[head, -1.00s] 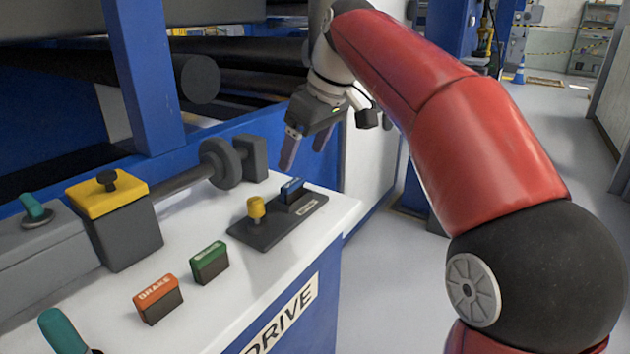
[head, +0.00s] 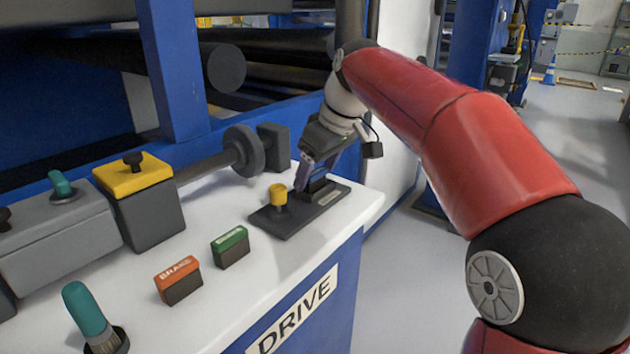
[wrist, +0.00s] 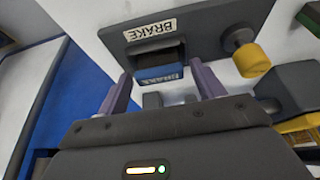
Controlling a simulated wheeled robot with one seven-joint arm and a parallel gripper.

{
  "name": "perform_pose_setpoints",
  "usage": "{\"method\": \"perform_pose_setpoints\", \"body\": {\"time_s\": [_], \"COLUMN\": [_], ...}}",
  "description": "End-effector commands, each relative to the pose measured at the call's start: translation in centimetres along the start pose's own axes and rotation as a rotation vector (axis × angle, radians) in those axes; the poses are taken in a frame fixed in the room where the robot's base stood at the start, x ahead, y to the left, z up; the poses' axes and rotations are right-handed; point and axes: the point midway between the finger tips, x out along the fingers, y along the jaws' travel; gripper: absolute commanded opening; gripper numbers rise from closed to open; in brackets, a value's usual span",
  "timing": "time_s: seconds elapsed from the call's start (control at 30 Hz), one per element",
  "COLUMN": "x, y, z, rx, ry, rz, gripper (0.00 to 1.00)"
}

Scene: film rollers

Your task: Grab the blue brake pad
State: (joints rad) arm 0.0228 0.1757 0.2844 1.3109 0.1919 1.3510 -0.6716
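The blue brake pad (wrist: 160,73) sits upright in the dark holder plate (wrist: 200,25), beside a yellow knob. In the wrist view it lies between and just beyond the two purple fingertips of my gripper (wrist: 163,82), which are apart on either side of it. In the head view my gripper (head: 311,180) is low over the far end of the holder plate (head: 272,222) and hides most of the blue pad. I cannot tell whether the fingers touch the pad.
A yellow knob (head: 278,196) stands on the holder plate. A green block (head: 230,247) and an orange brake block (head: 178,280) stand nearer on the white top. A yellow-topped box (head: 135,180) and a shaft with a flange (head: 245,152) lie to the left.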

Motion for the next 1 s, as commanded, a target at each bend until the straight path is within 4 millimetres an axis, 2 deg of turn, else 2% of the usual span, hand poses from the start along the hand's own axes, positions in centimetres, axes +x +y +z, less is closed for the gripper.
{"method": "perform_pose_setpoints", "body": {"time_s": [0.07, 0.3, 0.67, 1.0], "x": [0.0, 0.0, -0.4, -2.4], "y": [0.0, 0.0, 0.0, -0.5], "z": [0.0, 0.0, -0.1, -1.2], "rx": [0.000, 0.000, 0.000, 0.002], "ry": [0.000, 0.000, 0.001, 0.001], "rz": [0.000, 0.000, 0.001, 0.001], "gripper": [0.57, 0.25, 0.24, 0.24]}}
